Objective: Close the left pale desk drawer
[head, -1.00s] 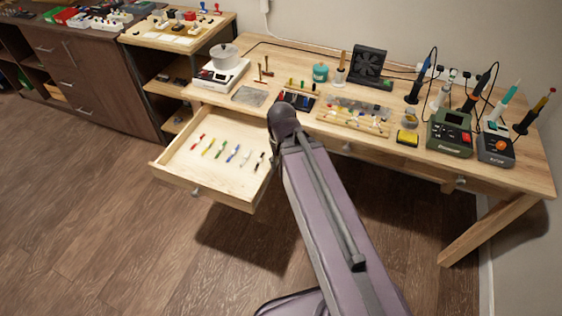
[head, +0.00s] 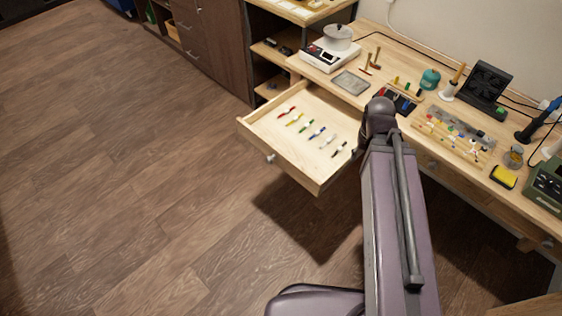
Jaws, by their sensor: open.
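The left pale desk drawer (head: 296,174) is pulled well out from under the left part of the desk. Its front has a small round metal knob (head: 270,158). Several small tools with coloured handles (head: 317,133) lie in a row on its floor. My arm rises in front of the desk, just right of the drawer, and covers its rear right corner. My gripper cannot be made out; it is hidden behind the arm or out of view.
The wooden desk (head: 462,176) carries a white scale (head: 331,54), a soldering fan (head: 486,87) and other tools. A dark cabinet (head: 215,45) and open shelving stand at the back left. The wood floor (head: 150,190) left of and before the drawer is clear.

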